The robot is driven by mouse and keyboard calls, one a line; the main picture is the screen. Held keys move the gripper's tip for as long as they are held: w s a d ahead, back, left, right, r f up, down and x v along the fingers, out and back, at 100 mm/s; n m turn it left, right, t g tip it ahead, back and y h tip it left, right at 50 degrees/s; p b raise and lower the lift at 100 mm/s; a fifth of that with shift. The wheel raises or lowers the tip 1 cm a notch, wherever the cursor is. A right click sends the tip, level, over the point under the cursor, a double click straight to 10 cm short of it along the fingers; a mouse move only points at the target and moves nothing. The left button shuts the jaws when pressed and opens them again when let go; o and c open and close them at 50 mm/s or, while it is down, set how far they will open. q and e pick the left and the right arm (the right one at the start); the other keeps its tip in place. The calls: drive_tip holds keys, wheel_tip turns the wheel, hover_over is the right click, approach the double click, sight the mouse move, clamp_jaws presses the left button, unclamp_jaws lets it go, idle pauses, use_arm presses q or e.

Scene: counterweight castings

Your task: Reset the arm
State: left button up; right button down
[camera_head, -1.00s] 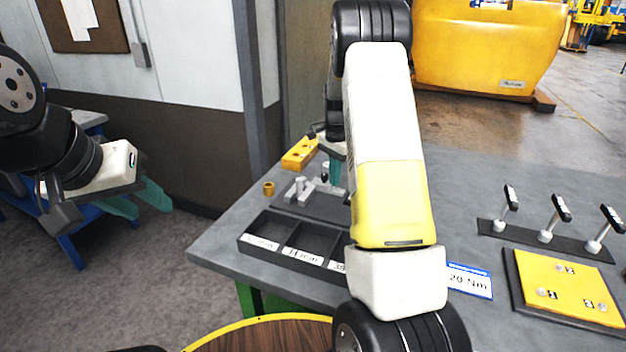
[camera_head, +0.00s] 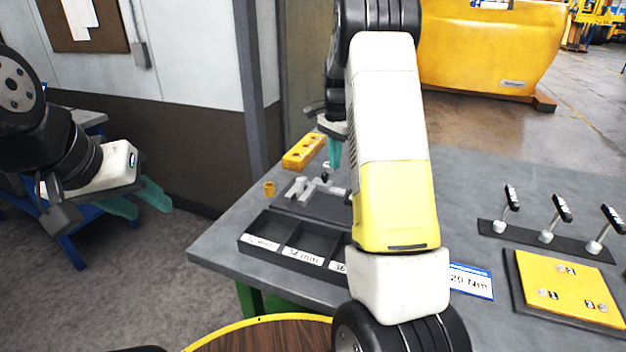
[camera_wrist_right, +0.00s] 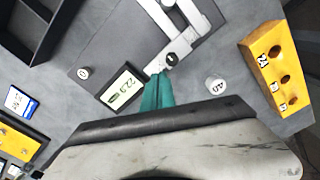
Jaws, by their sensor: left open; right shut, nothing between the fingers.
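My left gripper (camera_head: 138,199) hangs in the air at the left of the head view, left of the grey table. Its teal fingers are apart and nothing is between them. My right gripper (camera_head: 334,152) is over the back left part of the table, partly hidden by my right arm. In the right wrist view its teal fingers (camera_wrist_right: 157,95) are together and empty.
A yellow block with holes (camera_head: 303,152), a small brass cylinder (camera_head: 269,188) and a labelled black tray (camera_head: 262,242) are near the right gripper. A small display (camera_wrist_right: 123,88) lies by the fingers. A yellow plate (camera_head: 565,285) and several upright tools stand at right.

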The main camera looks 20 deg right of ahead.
drive_tip(key=shift+r, duration=0.5)
drive_tip(key=shift+r, duration=0.1)
drive_tip(key=s+a+r+n+t+y, duration=0.1)
drive_tip(key=s+a+r+n+t, duration=0.15)
drive_tip(key=s+r, duration=0.4)
drive_tip(key=s+a+r+n+t+y, duration=0.1)
drive_tip(key=s+a+r+n, duration=0.3)
drive_tip(key=s+r, duration=0.3)
drive_tip(key=s+a+n+t, duration=0.1)
drive_tip(key=s+a+n, duration=0.2)
drive_tip(key=s, duration=0.6)
drive_tip(key=s+a+n+t, duration=0.1)
drive_tip(key=s+a+n, duration=0.2)
drive_tip(key=s, duration=0.6)
drive_tip(key=shift+n+t, duration=0.35)
drive_tip(key=shift+n, duration=0.4)
